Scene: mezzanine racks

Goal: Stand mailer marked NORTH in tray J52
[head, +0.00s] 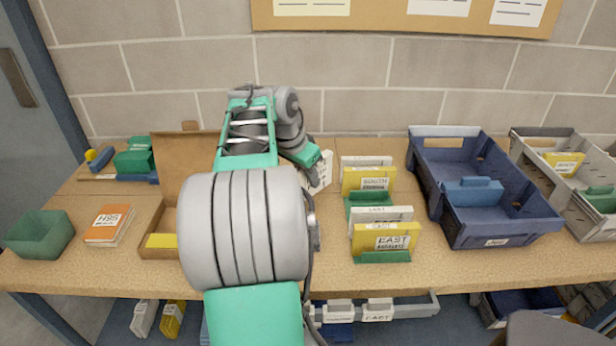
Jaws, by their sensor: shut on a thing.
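My gripper (316,163) is shut on a white mailer (321,178) and holds it upright near the back of the bench, left of the file stands. My arm hides part of the mailer, and its marking is not readable. A blue tray (428,172) stands to the right with a small label on its front, too small to read surely. A grey tray (526,150) stands at the far right. Which of them is J52 I cannot tell. A yellow SOUTH mailer (368,179) and a yellow EAST mailer (386,238) stand in green holders with white mailers behind them.
The blue tray holds a blue block (472,191); the grey tray holds a yellow mailer (564,163) and a green block (600,199). A cardboard box (190,157), orange booklets (108,225) and a green bin (41,233) are on the left. Bench space before the blue tray is clear.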

